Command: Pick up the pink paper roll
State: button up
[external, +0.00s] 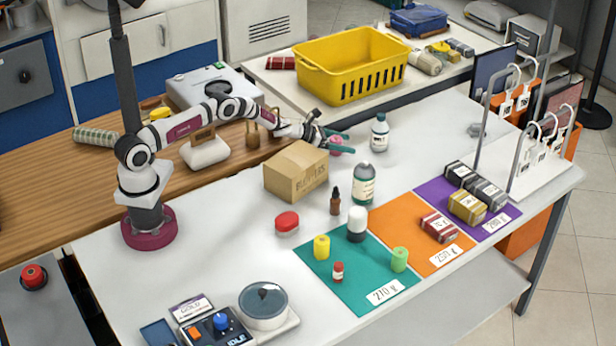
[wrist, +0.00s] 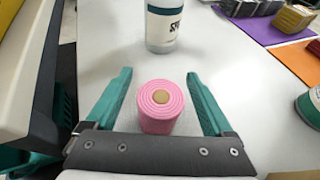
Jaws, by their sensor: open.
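The pink paper roll (wrist: 161,108) stands upright on the white table, its round coiled top with a tan core facing the wrist camera. In the external view the pink roll (external: 335,145) shows only in part, behind my gripper's teal fingers. My gripper (external: 340,142) is open and low over the table behind the cardboard box. In the wrist view my gripper (wrist: 160,95) has one teal finger on each side of the roll, with a gap on both sides.
A cardboard box (external: 296,171) stands just in front of my gripper. A yellow basket (external: 350,88) is on the back table. Teal, orange and purple mats lie at right.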

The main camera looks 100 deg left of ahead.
grip_shut()
jog(key=shift+r, duration=0.1)
